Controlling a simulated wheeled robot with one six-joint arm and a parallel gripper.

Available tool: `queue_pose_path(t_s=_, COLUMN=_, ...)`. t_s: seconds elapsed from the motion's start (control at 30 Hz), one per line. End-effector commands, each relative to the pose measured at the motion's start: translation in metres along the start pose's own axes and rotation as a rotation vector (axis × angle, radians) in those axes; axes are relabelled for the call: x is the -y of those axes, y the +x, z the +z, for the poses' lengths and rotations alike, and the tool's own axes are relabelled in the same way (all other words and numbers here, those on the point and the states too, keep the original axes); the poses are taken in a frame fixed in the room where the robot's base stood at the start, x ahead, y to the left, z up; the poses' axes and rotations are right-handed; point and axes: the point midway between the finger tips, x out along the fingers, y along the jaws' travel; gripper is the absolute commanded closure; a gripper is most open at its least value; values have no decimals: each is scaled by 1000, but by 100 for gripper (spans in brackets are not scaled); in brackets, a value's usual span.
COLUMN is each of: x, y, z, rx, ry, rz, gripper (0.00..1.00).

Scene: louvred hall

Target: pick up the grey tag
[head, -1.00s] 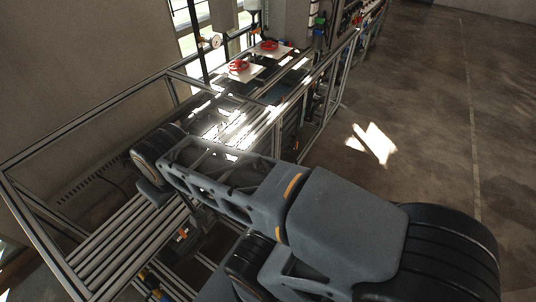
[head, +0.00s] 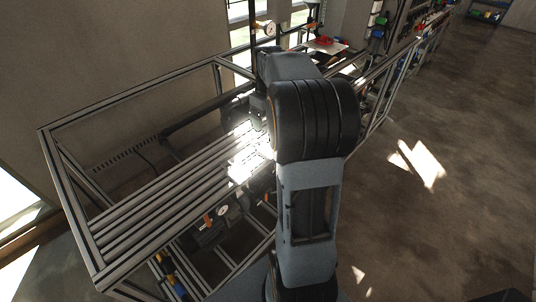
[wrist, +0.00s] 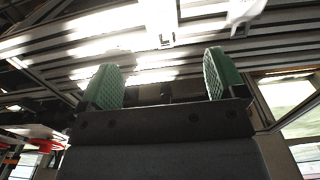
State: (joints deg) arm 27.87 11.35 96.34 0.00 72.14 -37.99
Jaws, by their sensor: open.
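My gripper (wrist: 163,76) shows in the wrist view with its two green-padded fingers wide apart. Nothing is between the fingers. Beyond them are grey metal rails under strong glare. A small pale piece (wrist: 240,12) sits at the top of the wrist view, but I cannot tell whether it is the grey tag. I cannot make out the grey tag for certain in either view. In the head view my arm covers part of the rack, and the gripper's fingers cannot be made out there.
A metal-framed rack (head: 150,205) with parallel rails runs along the wall. A red handwheel (head: 324,41) on a white plate stands at its far end, partly behind my arm. A gauge (head: 270,29) is near the window. The floor to the right (head: 470,130) is clear.

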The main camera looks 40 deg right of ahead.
Motion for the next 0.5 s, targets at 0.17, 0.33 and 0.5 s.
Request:
queue_pose_path(t_s=0.17, x=-2, y=34, z=0, rx=6, ry=-3, rz=-5, gripper=11)
queue_pose_path(t_s=0.33, x=-2, y=60, z=0, rx=6, ry=-3, rz=-5, gripper=11)
queue_pose_path(t_s=0.5, x=-2, y=74, z=0, rx=3, ry=-2, rz=-3, gripper=11)
